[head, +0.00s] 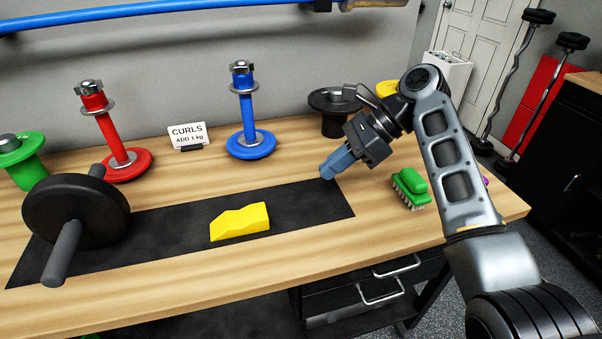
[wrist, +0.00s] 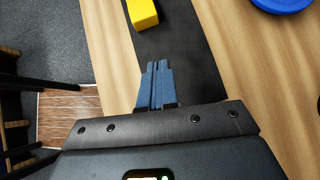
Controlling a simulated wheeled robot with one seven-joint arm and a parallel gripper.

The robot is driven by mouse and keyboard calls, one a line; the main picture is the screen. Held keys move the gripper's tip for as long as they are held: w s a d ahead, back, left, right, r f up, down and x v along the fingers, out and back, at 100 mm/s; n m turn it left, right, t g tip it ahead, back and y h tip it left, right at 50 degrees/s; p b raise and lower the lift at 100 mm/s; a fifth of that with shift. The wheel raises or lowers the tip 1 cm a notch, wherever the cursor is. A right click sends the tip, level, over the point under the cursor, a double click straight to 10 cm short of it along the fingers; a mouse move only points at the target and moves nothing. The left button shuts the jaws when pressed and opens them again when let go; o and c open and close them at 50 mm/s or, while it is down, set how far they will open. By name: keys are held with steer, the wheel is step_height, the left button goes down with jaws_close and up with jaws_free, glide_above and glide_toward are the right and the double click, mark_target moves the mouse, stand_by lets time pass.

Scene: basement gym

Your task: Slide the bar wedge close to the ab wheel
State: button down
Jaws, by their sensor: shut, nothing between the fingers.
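The yellow bar wedge (head: 240,222) lies on the black mat (head: 170,222), right of the mat's middle. The ab wheel (head: 76,212), a black wheel with a dark handle, stands on the left part of the mat, with a gap between it and the wedge. My gripper (head: 326,172) is shut and empty near the mat's right end, to the right of the wedge and apart from it. In the wrist view the gripper's blue fingers (wrist: 157,82) are together, and the wedge (wrist: 142,13) shows beyond them at the top edge, partly cut off.
Behind the mat stand a red post (head: 118,140), a blue post (head: 247,115) and a "CURLS" sign (head: 188,136). A green brush (head: 410,188) lies right of the mat. A green piece (head: 22,160) stands behind the ab wheel. The mat between wedge and wheel is clear.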

steer(key=x, duration=0.9)
steer(key=shift+s+f+p, duration=0.1)
steer(key=shift+f+p, duration=0.05)
steer(key=shift+p, duration=0.15)
steer(key=a, duration=0.3)
steer(key=shift+s+a+p, duration=0.15)
steer(key=shift+p, duration=0.15)
steer(key=shift+a, duration=0.45)
